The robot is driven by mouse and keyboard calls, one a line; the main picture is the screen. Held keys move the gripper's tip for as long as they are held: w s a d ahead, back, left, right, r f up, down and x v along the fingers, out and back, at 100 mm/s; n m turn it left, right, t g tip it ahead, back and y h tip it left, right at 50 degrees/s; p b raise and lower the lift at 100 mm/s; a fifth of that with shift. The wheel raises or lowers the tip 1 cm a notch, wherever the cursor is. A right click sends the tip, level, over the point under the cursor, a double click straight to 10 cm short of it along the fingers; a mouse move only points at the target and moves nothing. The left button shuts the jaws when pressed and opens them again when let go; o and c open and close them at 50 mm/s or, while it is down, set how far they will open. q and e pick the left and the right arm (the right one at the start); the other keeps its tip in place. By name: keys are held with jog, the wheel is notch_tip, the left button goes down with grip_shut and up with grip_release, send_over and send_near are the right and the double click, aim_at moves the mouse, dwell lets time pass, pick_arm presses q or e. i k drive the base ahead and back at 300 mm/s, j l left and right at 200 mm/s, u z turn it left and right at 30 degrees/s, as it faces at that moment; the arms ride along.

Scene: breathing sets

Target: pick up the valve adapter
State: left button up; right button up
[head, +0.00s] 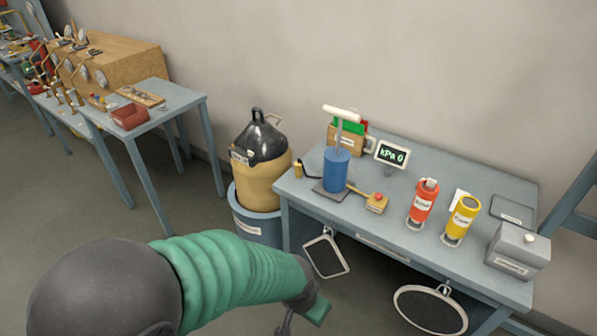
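No part is plainly labelled as the valve adapter, so I cannot tell which it is. A small brass-coloured fitting (298,170) stands at the left end of the near blue-grey table (400,240), beside a blue pump cylinder (337,170) with a white T-handle. My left arm comes in from the lower left in a green ribbed sleeve. My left gripper (302,316) is at the bottom edge, below and in front of the table, apart from everything on it. It is partly cut off, and its opening is unclear. My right gripper is out of view.
Round and square framed panels hang at the front.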

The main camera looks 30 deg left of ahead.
aim_at(297, 167)
jog(key=i+j+u, duration=0.2)
jog(key=i+j, duration=0.3)
jog(key=j, duration=0.35)
jog(key=i+j+u, duration=0.15)
jog(key=i+j, duration=0.4)
jog(key=j, duration=0.2)
jog(key=i+j+u, duration=0.2)
jog(key=i+j, duration=0.4)
